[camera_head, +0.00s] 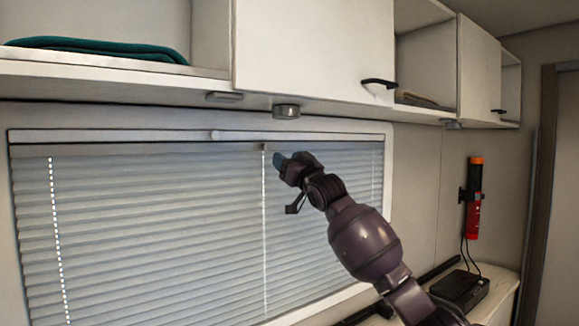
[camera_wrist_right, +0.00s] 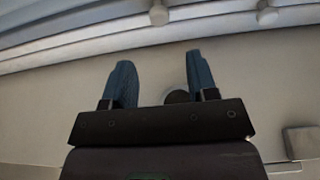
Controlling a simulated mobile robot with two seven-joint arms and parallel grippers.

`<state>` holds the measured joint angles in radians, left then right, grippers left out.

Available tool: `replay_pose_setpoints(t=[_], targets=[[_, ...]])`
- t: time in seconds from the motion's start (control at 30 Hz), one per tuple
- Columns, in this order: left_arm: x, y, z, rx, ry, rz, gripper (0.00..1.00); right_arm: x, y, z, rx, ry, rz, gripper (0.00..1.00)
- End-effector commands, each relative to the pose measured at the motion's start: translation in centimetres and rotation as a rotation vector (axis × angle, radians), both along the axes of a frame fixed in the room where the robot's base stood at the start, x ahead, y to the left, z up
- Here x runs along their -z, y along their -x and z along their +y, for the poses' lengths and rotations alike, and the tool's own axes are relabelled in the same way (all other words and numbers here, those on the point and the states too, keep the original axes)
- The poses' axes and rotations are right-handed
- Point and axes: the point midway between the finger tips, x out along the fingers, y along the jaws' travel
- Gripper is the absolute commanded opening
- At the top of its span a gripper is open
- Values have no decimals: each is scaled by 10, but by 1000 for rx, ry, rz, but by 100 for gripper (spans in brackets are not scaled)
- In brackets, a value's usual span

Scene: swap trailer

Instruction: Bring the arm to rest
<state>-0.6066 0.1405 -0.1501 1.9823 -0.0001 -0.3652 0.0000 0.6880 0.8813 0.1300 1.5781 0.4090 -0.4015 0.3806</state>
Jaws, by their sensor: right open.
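My right arm reaches up from the lower right of the head view. Its gripper (camera_head: 283,165) is in front of the window blind, below the overhead cabinets. In the right wrist view the two blue fingers of the right gripper (camera_wrist_right: 160,85) stand apart with nothing between them. A pale surface fills the view beyond the fingertips. My left gripper shows in neither view.
A blind (camera_head: 150,230) covers the window. Overhead cabinets (camera_head: 310,50) run above it, with a round fixture (camera_head: 286,111) underneath. A teal cloth (camera_head: 100,46) lies on the left shelf. A red flashlight (camera_head: 474,200) hangs right, above a black box (camera_head: 461,288).

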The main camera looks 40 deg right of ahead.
Motion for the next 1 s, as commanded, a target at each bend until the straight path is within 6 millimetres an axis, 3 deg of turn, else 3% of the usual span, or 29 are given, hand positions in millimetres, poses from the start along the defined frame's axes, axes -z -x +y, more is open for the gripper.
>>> replay_pose_setpoints(t=[0.83,0.93,1.0], targets=[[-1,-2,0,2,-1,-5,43,2,6,0,24,52,-1,53],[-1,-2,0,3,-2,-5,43,-6,12,21,62,195,-32,53],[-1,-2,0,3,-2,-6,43,15,9,42,63,258,-23,53]])
